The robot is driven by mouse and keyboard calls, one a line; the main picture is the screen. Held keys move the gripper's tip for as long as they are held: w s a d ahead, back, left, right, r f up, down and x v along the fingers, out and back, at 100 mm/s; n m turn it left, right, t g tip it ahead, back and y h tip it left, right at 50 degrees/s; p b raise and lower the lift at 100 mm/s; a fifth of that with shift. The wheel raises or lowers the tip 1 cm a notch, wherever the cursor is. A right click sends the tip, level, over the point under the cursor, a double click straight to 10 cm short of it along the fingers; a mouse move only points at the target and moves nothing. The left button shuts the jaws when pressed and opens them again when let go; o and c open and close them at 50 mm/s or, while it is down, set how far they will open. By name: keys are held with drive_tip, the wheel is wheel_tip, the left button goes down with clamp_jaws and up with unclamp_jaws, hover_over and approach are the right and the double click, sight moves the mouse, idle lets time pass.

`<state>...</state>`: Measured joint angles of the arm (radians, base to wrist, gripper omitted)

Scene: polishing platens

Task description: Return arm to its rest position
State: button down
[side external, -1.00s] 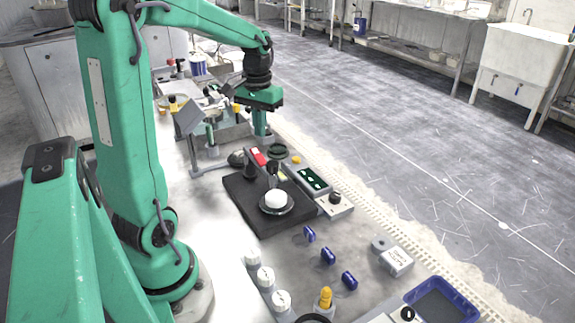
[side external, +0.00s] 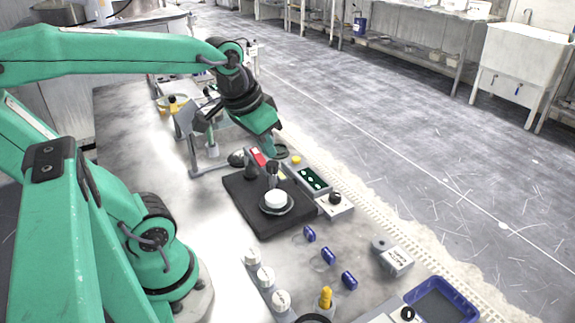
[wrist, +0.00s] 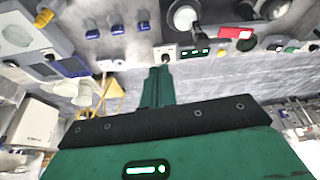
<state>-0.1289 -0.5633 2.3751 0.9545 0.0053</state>
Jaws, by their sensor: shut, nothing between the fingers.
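My gripper (side external: 275,150) is on the green arm's end in the side external view, above the far right edge of the workbench. Its fingers point down and to the right, tilted. In the wrist view my gripper (wrist: 160,72) shows as a narrow green pair of fingers held together, with nothing between them. It is apart from the black square plate (side external: 245,212), which carries a round dish with a white puck (side external: 275,198). The plate is nearer the camera than my gripper.
The workbench (side external: 130,130) holds several blue clips (side external: 328,256), several white-topped knobs (side external: 266,277), a yellow-topped post (side external: 326,298), a blue tray (side external: 440,300) and a grey stand (side external: 190,150). A white sink (side external: 520,60) stands across the floor. The floor right of the bench is clear.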

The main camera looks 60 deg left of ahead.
drive_tip(key=shift+m+t+h, duration=0.3)
drive_tip(key=shift+m+t, duration=0.4)
drive_tip(key=s+d, duration=0.2)
drive_tip(key=d, duration=0.1)
drive_tip(key=shift+s+d+f, duration=0.15)
drive_tip(key=shift+s+f, duration=0.05)
drive_tip(key=shift+s, duration=0.2)
